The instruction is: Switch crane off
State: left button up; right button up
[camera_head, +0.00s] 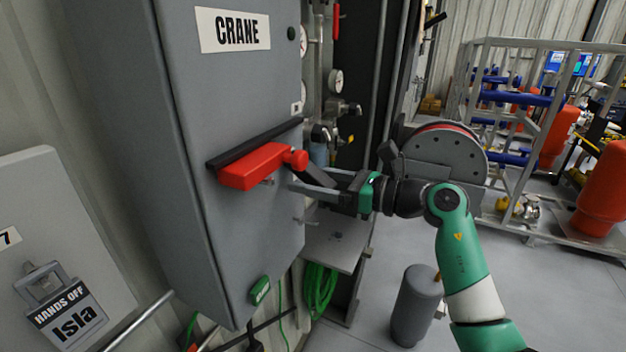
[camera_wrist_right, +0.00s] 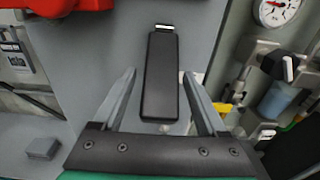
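The grey cabinet (camera_head: 235,85) carries a white CRANE label (camera_head: 233,30). Its red switch handle (camera_head: 252,168) lies across the front under a black strip, with a round red knob at its right end. Part of the red handle shows at the top left of the right wrist view (camera_wrist_right: 66,6). My right gripper (camera_head: 306,181) is open just right of and below the red knob. In the right wrist view its fingers stand on either side of a black bar-shaped handle (camera_wrist_right: 160,85) on the cabinet; contact cannot be told. My left gripper is not in view.
Gauges (camera_head: 336,80) and valves stand right of the cabinet. A grey panel with a HANDS OFF Isla tag (camera_head: 70,318) is at lower left. A grey cylinder (camera_head: 413,305) stands on the floor below my right arm. A hose reel (camera_head: 445,155) and railed skid are behind.

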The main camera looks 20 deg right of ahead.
jog(key=b+v, duration=0.2)
jog(key=v, duration=0.9)
jog(key=shift+s+d, duration=0.2)
jog(key=shift+s, duration=0.05)
